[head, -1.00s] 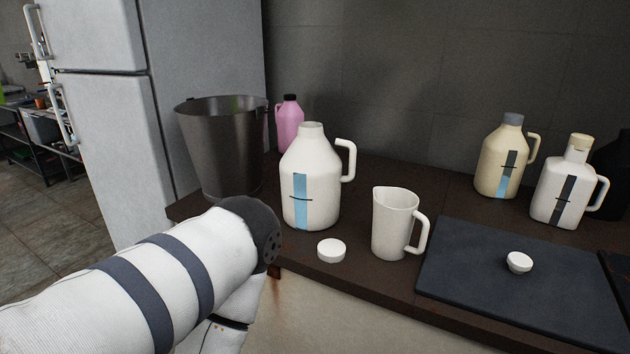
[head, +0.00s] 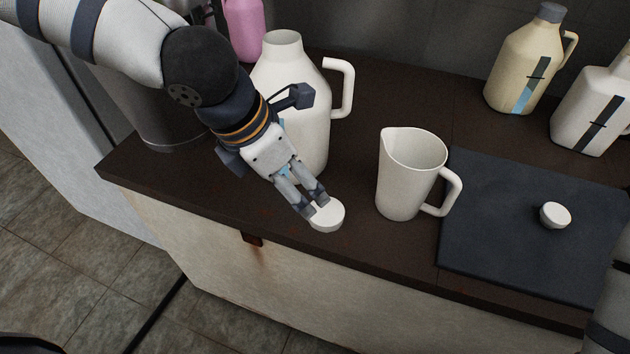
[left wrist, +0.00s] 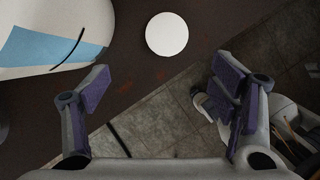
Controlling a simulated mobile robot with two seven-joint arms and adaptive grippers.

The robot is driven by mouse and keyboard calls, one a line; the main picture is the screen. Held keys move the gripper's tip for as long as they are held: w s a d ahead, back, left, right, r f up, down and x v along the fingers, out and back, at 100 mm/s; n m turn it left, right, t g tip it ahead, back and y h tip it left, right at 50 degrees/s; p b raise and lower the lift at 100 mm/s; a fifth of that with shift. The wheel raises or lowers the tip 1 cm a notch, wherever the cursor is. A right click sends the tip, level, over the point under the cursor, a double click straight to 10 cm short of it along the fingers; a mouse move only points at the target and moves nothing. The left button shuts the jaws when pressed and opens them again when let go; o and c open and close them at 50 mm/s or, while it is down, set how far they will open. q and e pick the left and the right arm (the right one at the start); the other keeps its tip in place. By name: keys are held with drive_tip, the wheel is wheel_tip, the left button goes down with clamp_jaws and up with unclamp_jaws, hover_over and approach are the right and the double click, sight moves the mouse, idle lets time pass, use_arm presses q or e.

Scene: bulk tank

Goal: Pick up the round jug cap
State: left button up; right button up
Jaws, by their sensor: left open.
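The round white jug cap (head: 328,217) lies on the dark counter near its front edge, in front of the open white jug (head: 308,135). In the left wrist view the cap (left wrist: 167,34) shows as a white disc ahead of the fingers, roughly between their lines. My left gripper (head: 315,206) is open, its fingertips just behind and above the cap in the head view; I cannot tell whether they touch it. In the left wrist view the gripper (left wrist: 165,85) has nothing between its fingers. My right gripper is out of view.
A white measuring pitcher (head: 400,190) stands right of the cap. A dark mat (head: 500,240) holds a smaller white cap (head: 555,215). A metal bucket (head: 170,125), a pink jug (head: 243,30) and two cream jugs (head: 520,65) stand farther back. The front edge is close.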

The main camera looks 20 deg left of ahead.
use_arm(q)
drive_tip(key=b, duration=0.2)
hover_over(325, 212)
drive_tip(key=s+a, duration=0.2)
drive_tip(key=s, duration=0.1)
drive_tip(key=f, duration=0.6)
drive_tip(key=shift+w, duration=0.2)
drive_tip(key=x, duration=0.2)
drive_tip(key=b+x, duration=0.1)
drive_tip(key=x, duration=0.2)
drive_tip(key=shift+w+d+f, duration=0.1)
drive_tip(key=shift+w+d, duration=0.3)
drive_tip(key=shift+w, duration=0.1)
drive_tip(key=shift+r, duration=0.25)
drive_tip(key=c, duration=0.9)
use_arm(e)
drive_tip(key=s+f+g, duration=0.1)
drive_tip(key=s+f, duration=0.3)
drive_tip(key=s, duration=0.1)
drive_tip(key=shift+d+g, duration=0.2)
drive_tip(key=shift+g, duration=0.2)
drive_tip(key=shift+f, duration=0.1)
